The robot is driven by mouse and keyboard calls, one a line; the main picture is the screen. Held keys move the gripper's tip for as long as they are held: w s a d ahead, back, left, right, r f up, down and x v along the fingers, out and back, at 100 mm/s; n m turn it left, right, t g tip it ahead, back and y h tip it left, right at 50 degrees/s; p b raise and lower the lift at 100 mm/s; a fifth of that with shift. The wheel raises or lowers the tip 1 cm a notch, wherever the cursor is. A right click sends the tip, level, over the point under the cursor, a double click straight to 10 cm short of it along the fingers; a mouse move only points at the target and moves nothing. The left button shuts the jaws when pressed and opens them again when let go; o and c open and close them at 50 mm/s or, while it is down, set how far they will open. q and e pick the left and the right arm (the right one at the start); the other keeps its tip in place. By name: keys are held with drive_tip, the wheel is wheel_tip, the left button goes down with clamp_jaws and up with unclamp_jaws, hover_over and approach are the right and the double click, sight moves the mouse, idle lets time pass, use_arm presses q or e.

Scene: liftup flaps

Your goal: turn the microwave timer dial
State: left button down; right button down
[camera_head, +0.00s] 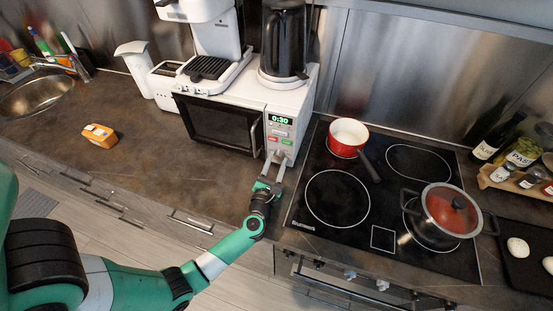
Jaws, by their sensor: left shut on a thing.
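The white microwave (225,125) stands on the counter against the back wall, with its dark door shut. Its control panel (280,128) on the right side has a green display (280,119) reading 0:30, with red and green buttons below it. My left gripper (277,159) is at the lower part of this panel, its two fingers pointing at it. The fingers are shut on the timer dial, which is mostly hidden between the fingertips. My right gripper is not in view.
A black kettle (285,42) and a coffee machine (205,35) stand on the microwave. To the right, the black cooktop (335,198) holds a red saucepan (348,137) and a lidded pot (446,214). A sponge (99,135) lies on the left counter, which has free room.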

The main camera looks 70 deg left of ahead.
use_arm(q)
drive_tip(key=m+p, duration=0.1)
drive_tip(key=m, duration=0.2)
drive_tip(key=shift+r+m, duration=0.1)
drive_tip(key=shift+m, duration=0.3)
drive_tip(key=m+p, duration=0.1)
drive_tip(key=m, duration=0.3)
drive_tip(key=shift+m+t+p, duration=0.4)
drive_tip(key=m+p, duration=0.1)
drive_tip(key=m, duration=0.4)
drive_tip(key=shift+m+p, duration=0.4)
drive_tip(key=shift+f+m+h+p, duration=0.15)
drive_tip(key=shift+m+p, duration=0.1)
drive_tip(key=shift+m, duration=0.6)
drive_tip(key=shift+f+m+h+p, duration=0.15)
drive_tip(key=shift+m+p, duration=0.1)
drive_tip(key=shift+m, duration=0.6)
drive_tip(key=shift+t, duration=0.3)
drive_tip(key=shift+c, duration=2)
unclamp_jaws()
